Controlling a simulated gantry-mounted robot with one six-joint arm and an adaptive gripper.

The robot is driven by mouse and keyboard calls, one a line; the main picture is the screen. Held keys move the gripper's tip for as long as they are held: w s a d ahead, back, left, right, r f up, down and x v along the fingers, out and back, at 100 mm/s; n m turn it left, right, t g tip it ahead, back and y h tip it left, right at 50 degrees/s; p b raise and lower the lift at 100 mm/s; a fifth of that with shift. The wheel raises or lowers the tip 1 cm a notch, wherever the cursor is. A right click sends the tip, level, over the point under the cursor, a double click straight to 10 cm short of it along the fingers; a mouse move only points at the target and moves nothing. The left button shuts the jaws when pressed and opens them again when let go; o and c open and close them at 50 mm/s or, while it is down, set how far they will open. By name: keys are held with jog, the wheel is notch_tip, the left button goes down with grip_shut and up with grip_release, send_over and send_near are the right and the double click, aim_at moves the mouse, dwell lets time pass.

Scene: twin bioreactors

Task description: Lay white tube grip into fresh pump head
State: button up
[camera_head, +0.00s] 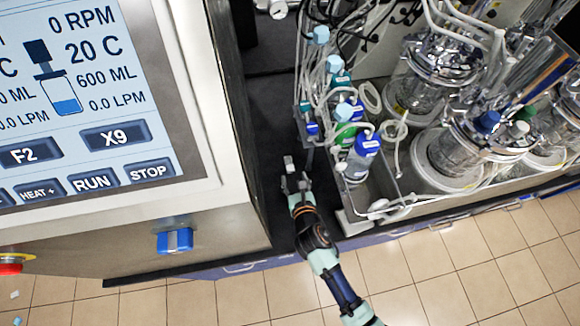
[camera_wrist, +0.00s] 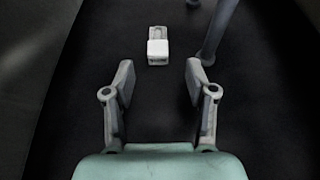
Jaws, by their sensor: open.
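A small white block (camera_wrist: 157,48) with a pale slotted end lies on the dark surface ahead of my gripper in the wrist view; it looks like the tube grip. A small pale piece (camera_head: 289,161) just beyond my fingertips in the head view appears to be the same thing. My gripper (camera_wrist: 160,80) is open and empty, its two fingers apart and the block ahead of the gap, not between them. In the head view my gripper (camera_head: 295,182) is over the dark strip between console and bottle tray. I cannot identify the fresh pump head.
The console (camera_head: 200,130) with its screen stands left, with a blue fitting (camera_head: 175,241) on its front. A tray (camera_head: 352,218) of bottles and tubing stands close on the right, glass vessels (camera_head: 455,155) beyond it. A grey post (camera_wrist: 216,30) rises right of the white block.

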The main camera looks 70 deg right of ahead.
aim_at(291, 171)
jog(key=x, duration=0.4)
jog(key=shift+w+r+b, duration=0.1)
jog(key=shift+w+b, duration=0.05)
jog(key=shift+b, duration=0.25)
grip_shut()
jog(key=shift+r, duration=0.2)
notch_tip(291, 171, up, 20)
jog(key=p, duration=0.7)
jog(key=shift+p, duration=0.4)
